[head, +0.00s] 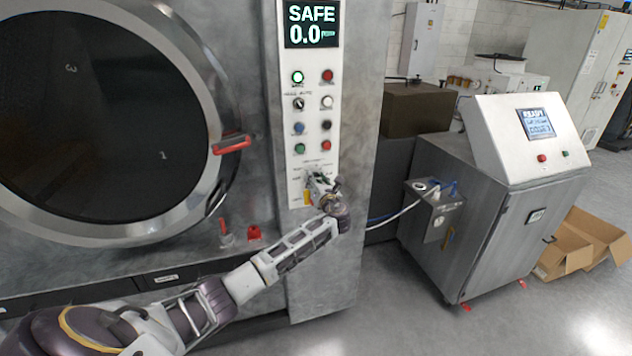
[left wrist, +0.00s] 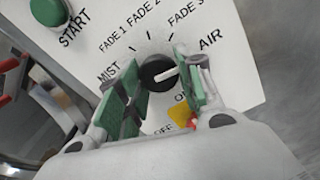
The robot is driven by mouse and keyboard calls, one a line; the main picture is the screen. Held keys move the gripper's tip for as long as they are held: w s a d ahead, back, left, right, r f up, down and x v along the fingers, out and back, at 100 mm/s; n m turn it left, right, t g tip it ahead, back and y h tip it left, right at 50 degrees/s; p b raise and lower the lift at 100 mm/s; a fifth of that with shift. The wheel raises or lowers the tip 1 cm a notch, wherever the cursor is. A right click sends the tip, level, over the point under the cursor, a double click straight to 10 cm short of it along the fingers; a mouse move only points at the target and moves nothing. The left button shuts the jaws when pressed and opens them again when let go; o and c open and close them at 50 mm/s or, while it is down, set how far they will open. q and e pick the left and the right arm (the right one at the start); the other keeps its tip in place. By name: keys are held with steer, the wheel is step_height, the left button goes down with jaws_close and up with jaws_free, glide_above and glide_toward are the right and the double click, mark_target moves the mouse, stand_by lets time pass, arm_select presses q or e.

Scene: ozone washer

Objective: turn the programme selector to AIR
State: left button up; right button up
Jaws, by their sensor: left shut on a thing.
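The programme selector (left wrist: 156,76) is a round black knob with a white pointer on the white panel. Around it are the labels MIST, FADE 1, FADE 2, FADE 3 and AIR (left wrist: 210,41). The pointer points right and slightly up, past the FADE 3 mark on the AIR side; a finger hides the AIR mark, so exact alignment cannot be told. My left gripper (left wrist: 157,88) is shut on the selector, its green pads on either side of the knob. In the head view my left gripper (head: 319,182) covers the selector low on the panel. My right gripper is out of view.
A yellow ON/OFF part (left wrist: 180,113) lies just below the knob. The green START button (left wrist: 48,11) is at upper left. Lamps and buttons (head: 313,120) and a display reading SAFE (head: 312,24) are higher up. The round door (head: 215,110) is left, a grey cabinet (head: 480,215) right.

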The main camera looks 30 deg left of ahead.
arm_select(q)
steer(key=shift+f, duration=0.2)
steer(key=o, duration=0.9)
steer(key=shift+o, duration=0.6)
steer(key=shift+r, duration=0.15)
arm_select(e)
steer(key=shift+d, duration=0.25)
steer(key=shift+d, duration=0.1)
arm_select(q)
steer(key=shift+s+d, duration=0.1)
steer(key=shift+d, duration=0.05)
steer(key=v, duration=1.1)
steer(key=shift+s+d, duration=0.2)
steer(key=shift+d, duration=0.1)
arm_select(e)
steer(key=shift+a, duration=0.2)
